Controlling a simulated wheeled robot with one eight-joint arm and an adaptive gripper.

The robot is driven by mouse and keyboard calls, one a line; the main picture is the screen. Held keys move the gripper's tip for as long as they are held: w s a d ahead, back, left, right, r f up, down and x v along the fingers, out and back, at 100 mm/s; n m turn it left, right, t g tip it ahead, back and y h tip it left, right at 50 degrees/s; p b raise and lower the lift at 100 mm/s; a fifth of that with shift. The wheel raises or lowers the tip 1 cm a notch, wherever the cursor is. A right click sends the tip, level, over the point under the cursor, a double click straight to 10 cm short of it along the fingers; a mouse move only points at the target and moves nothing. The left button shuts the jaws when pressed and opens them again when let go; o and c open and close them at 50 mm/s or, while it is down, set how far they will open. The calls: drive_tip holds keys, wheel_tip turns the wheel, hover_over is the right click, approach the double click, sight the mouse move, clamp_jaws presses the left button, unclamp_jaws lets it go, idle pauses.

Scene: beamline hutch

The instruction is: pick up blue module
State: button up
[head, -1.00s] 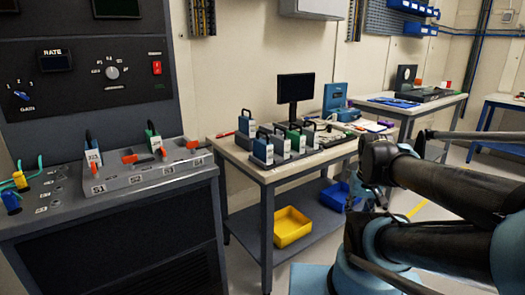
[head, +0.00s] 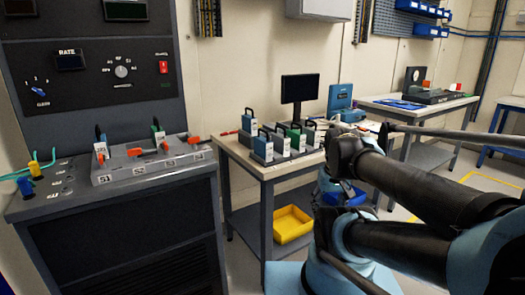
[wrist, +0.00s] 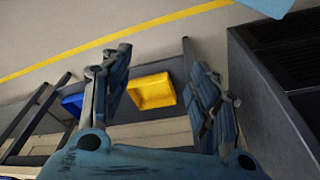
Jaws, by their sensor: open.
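A further dark-blue-topped module (head: 101,146) stands in the left slot of the console's slot block. The picture does not settle which one the task means. My gripper (wrist: 162,92) is open and empty in the wrist view, its two fingers spread wide above the floor and lower shelf. It is well apart from every module, and no module shows in the wrist view.
A green module (head: 158,135) and orange levers are on the console (head: 110,187). The workbench (head: 229,147) also holds a green module (head: 294,138) and a monitor (head: 298,89). A yellow bin (head: 292,224) sits on its lower shelf. My arm crosses the bench's right side.

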drive_tip(key=o, duration=0.7)
drive_tip(key=w+r+n, duration=0.1)
drive_tip(key=w+r, duration=0.1)
drive_tip(key=w+a+r+n, duration=0.1)
drive_tip(key=w+r+n, duration=0.1)
drive_tip(key=r, duration=0.1)
drive_tip(key=w+a+r+n, duration=0.1)
drive_tip(key=w+r+n, duration=0.1)
drive_tip(key=r, duration=0.1)
drive_tip(key=shift+w+a+r, duration=0.15)
drive_tip(key=shift+r, duration=0.05)
wheel_tip(320, 180, up, 18)
drive_tip(key=n+g+y, duration=0.1)
drive_tip(key=n+g, duration=0.2)
drive_tip(key=n, duration=1.6)
hover_over(263, 139)
drive_tip(key=w+d, duration=0.1)
drive_tip(key=f, duration=0.5)
drive_tip(key=s+a+f, duration=0.1)
drive_tip(key=f, duration=1.1)
drive_tip(key=shift+s+a, duration=0.15)
drive_tip(key=shift+a, duration=0.05)
